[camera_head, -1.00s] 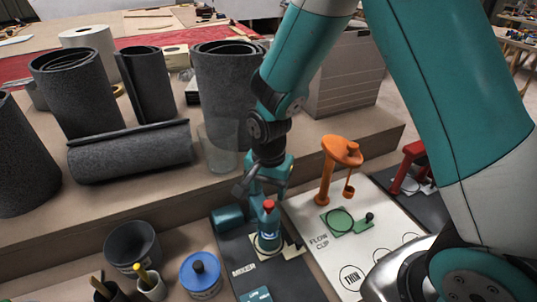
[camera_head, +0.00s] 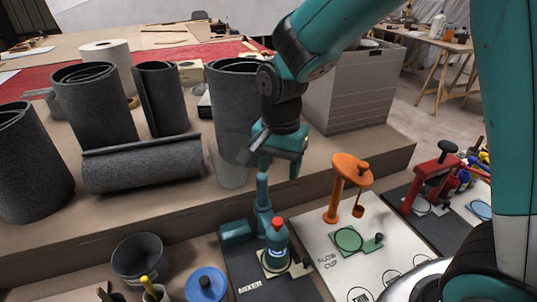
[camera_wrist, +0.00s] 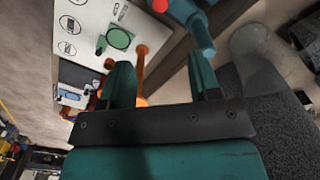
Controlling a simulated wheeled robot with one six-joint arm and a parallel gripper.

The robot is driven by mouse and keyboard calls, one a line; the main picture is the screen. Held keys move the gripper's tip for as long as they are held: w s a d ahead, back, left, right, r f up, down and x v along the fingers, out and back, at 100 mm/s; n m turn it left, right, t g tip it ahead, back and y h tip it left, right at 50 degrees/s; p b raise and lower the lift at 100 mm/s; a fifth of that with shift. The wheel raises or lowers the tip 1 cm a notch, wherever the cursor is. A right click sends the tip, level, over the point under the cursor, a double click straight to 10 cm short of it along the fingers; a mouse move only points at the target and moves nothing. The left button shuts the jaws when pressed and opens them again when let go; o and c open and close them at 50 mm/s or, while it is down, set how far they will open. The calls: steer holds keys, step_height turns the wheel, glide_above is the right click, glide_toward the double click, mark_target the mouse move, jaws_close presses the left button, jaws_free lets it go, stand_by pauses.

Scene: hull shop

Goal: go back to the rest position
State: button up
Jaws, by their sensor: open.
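My gripper (camera_head: 276,165) is raised in the air above the teal mixer (camera_head: 275,245), in front of the grey roll at the back. In the wrist view, the two teal fingers of my gripper (camera_wrist: 165,85) stand apart with nothing between them. The mixer, with its red cap, stands on a dark mat (camera_head: 262,290) labelled MIXER, and my gripper is clear of it.
An orange stand (camera_head: 340,187) and a green disc (camera_head: 349,239) are on the white board (camera_head: 308,232) to the right. A red press (camera_head: 432,177) is beyond. Dark rolls (camera_head: 140,163) stand or lie on the ledge.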

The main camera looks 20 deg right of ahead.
steer(key=s+a+r+n+y+p, duration=0.1)
steer(key=s+a+r+n+y, duration=0.1)
steer(key=s+r+n, duration=0.3)
steer(key=s+a+r+n+y+p, duration=0.1)
steer(key=s+a+r+n+y, duration=0.1)
steer(key=s+r+n, duration=0.4)
steer(key=s+n, duration=0.5)
steer(key=s, duration=0.2)
steer(key=shift+a+r, duration=0.2)
steer(key=shift+a, duration=0.15)
stand_by(0.8)
